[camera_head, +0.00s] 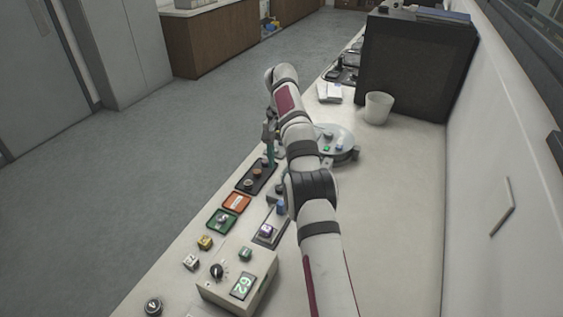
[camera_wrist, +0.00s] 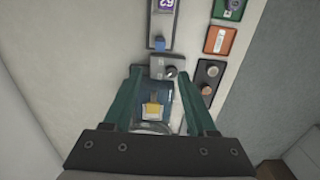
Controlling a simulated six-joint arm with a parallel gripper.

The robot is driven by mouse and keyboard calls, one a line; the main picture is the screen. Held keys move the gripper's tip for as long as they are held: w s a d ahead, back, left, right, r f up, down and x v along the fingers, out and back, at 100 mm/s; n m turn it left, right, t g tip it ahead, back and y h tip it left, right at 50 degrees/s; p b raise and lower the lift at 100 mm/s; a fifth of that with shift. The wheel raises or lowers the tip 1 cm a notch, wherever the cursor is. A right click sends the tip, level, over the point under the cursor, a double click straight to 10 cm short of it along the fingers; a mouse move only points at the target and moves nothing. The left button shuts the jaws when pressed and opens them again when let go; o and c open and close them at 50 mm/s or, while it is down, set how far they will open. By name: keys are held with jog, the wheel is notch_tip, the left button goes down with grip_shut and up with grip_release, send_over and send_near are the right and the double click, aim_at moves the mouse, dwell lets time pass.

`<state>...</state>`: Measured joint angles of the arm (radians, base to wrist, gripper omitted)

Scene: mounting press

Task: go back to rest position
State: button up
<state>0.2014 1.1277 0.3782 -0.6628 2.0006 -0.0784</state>
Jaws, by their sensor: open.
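My gripper (camera_wrist: 160,76) points down over the bench with its two green fingers apart and nothing held between them. In the head view it shows small (camera_head: 270,140), above the bench's left edge near the black tray (camera_head: 257,177) with round pieces. In the wrist view a yellow piece (camera_wrist: 153,109) on a dark blue block lies between the fingers' lines, with visible gaps on both sides. A grey block with a lever (camera_wrist: 164,69) lies just past the fingertips. My arm hides part of the bench's middle in the head view.
A control box (camera_head: 230,278) stands at the front. An orange tray (camera_head: 236,202), a green tray (camera_head: 216,229) and a yellow cube (camera_head: 205,242) line the left edge. A round grey dish (camera_head: 346,153), white cup (camera_head: 377,108) and black box (camera_head: 415,65) stand farther back. The right bench is clear.

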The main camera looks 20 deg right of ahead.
jog(key=s+a+r+n, duration=0.1)
jog(key=s+a+r, duration=0.25)
jog(key=s, duration=0.25)
jog(key=s+a+r+y, duration=0.1)
jog(key=s+a+r, duration=0.25)
jog(key=s, duration=0.25)
jog(key=s+a+r+n, duration=0.1)
jog(key=s+a+r, duration=0.25)
jog(key=s, duration=0.25)
jog(key=s+a+f, duration=0.2)
jog(key=s+f, duration=0.1)
jog(key=s, duration=0.9)
jog(key=s+a+f+n, duration=0.1)
jog(key=s+f, duration=0.3)
jog(key=s, duration=0.8)
jog(key=shift+s+a+y, duration=0.15)
jog(key=shift+a+y, duration=0.25)
jog(key=shift+a, duration=0.25)
jog(key=shift+f, duration=0.1)
